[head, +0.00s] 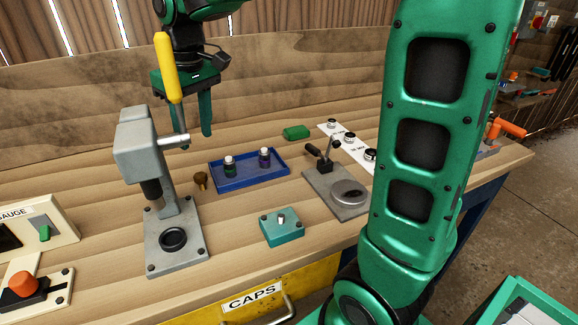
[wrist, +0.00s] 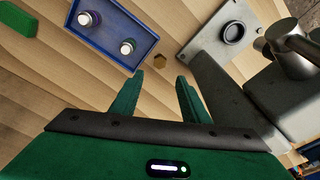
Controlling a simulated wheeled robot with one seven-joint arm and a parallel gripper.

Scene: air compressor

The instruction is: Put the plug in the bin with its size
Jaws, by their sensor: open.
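A small brass-coloured piece, which looks like the plug (head: 201,180), stands on the bench between the grey press and the blue tray. It also shows in the wrist view (wrist: 160,60), just beyond and between my fingertips. My gripper (head: 193,133) is open and empty, pointing down above the bench; its fingers also show in the wrist view (wrist: 159,80). The fingers are apart from the plug. I cannot pick out a bin marked with a size; a green-rimmed container (head: 530,290) is cut off at the lower right, and its contents are unclear.
The grey press (head: 140,145) with its yellow-handled lever (head: 168,68) stands close to my gripper. A blue tray (head: 216,184) holds two small bottles. A teal block (head: 282,227), a grey lever fixture (head: 335,205), a green object (head: 296,132) and a white strip (head: 328,129) are also on the bench.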

